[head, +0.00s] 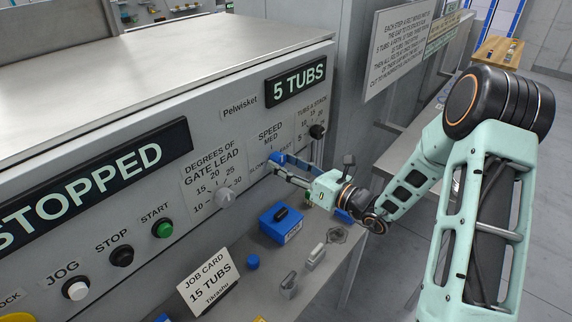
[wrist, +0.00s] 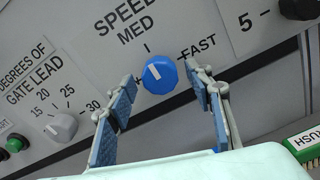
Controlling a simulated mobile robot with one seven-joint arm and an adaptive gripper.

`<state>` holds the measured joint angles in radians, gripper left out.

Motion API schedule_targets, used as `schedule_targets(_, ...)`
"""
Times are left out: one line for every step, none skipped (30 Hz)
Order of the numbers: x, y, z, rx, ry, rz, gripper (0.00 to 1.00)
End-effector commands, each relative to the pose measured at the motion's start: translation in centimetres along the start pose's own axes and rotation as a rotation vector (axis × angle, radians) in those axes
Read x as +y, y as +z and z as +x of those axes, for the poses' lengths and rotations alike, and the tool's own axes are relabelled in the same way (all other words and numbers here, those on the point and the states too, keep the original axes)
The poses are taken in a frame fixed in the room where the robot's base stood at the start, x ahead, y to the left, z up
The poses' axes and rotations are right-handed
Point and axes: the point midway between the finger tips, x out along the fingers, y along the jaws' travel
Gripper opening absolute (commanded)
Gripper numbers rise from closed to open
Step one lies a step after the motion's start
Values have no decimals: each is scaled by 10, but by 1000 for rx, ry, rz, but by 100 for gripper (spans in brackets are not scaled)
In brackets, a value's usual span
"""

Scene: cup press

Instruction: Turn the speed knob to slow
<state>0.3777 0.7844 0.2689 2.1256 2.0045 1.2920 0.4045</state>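The speed knob (wrist: 160,74) is a round blue knob with a white mark, on the grey panel under the SPEED label. Its mark points up and slightly left, roughly toward the MED tick. FAST is printed to its right; the SLOW side is hidden behind a finger in the wrist view. My gripper (wrist: 163,80) is open, with one blue-padded finger on each side of the knob and visible gaps to both.
The gate lead knob (head: 225,197) is left of the speed knob, and the dark tubs-a-stack knob (head: 317,131) is to its right. Below, a shelf holds a blue box (head: 281,224), small grey parts and a job card (head: 208,283). A display reads STOPPED (head: 90,185).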

Motion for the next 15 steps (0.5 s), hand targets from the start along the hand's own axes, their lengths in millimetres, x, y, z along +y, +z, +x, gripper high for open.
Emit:
schedule_targets(0,0,0,0,0,0,40)
schedule_targets(0,0,0,0,0,0,37)
schedule_targets(0,0,0,0,0,0,33)
schedule_targets(0,0,0,0,0,0,29)
schedule_targets(0,0,0,0,0,0,26)
schedule_targets(0,0,0,0,0,0,22)
schedule_targets(0,0,0,0,0,0,18)
schedule_targets(0,0,0,0,0,0,15)
schedule_targets(0,0,0,0,0,0,11)
schedule_targets(0,0,0,0,0,0,7)
schedule_targets(0,0,0,0,0,0,6)
schedule_targets(0,0,0,0,0,-1,6)
schedule_targets(0,0,0,0,0,-2,6)
schedule_targets(0,0,0,0,0,-4,6)
schedule_targets(0,0,0,0,0,-8,6)
